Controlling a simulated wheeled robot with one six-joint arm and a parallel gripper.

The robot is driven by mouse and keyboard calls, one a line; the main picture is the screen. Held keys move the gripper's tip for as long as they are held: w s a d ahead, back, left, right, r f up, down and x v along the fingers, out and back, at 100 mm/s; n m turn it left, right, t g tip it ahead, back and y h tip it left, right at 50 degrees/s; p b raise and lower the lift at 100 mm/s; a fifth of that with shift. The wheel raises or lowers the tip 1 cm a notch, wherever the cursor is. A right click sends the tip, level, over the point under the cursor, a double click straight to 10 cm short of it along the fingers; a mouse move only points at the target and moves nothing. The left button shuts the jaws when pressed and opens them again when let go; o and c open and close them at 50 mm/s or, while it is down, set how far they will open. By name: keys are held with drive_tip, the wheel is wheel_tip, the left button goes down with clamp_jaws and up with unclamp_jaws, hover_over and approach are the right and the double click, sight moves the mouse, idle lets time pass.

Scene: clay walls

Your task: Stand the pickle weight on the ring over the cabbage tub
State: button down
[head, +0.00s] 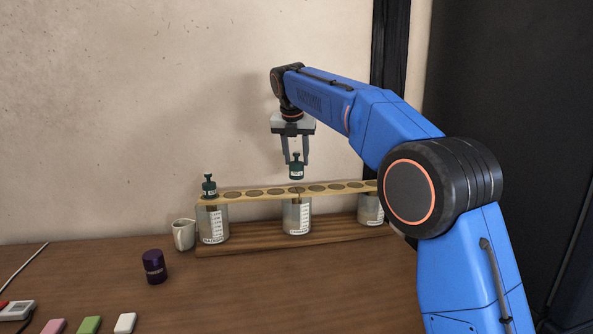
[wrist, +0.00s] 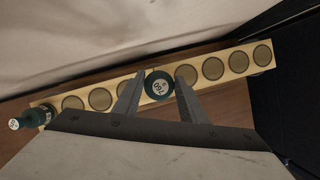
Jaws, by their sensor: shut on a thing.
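My gripper (head: 297,164) is shut on a dark green pickle weight (head: 296,172) with a pale label. The weight hangs upright a little above the middle of a long pale board with round rings (head: 265,193). In the wrist view, the weight's round top (wrist: 159,86) sits between the fingers (wrist: 159,77) and hides the board under it. A labelled glass tub (head: 298,216) stands below the middle of the board, under the held weight. Other tubs stand under the left end (head: 213,224) and right end (head: 370,209).
A second green weight (head: 209,186) stands on the board's left end, also in the wrist view (wrist: 32,118). A white mug (head: 183,235) and a dark purple canister (head: 154,267) stand on the table. Small coloured blocks (head: 89,325) lie at front left. The front middle is clear.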

sight(296, 162)
drive_tip(key=shift+f, duration=1.95)
drive_tip(key=shift+f, duration=0.1)
drive_tip(key=c, duration=1.1)
unclamp_jaws()
drive_tip(key=v, duration=1.2)
